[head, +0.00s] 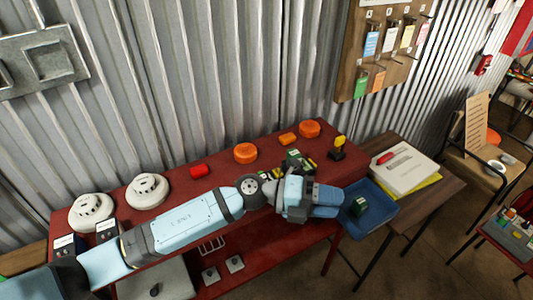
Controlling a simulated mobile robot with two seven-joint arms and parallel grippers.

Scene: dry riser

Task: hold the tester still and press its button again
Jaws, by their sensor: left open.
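My left arm reaches in from the left across the red bench (130,195). My left gripper (342,200) is at the bench's right end, by the blue tray (378,217); its jaws are open, though the fingers are hard to make out. A small dark green block (358,206) is in the tray, just right of the gripper. A black device with a yellow top (337,147) stands at the bench's back right corner. Green and black pieces (297,160) lie behind my wrist, partly hidden. I cannot tell which of these is the tester, and no button is clear.
Orange discs (245,153), a red piece (198,171) and white round detectors (148,191) lie along the bench's back. A brown table (440,184) with a white binder (403,168) stands at right. A tag board (352,62) hangs on the corrugated wall.

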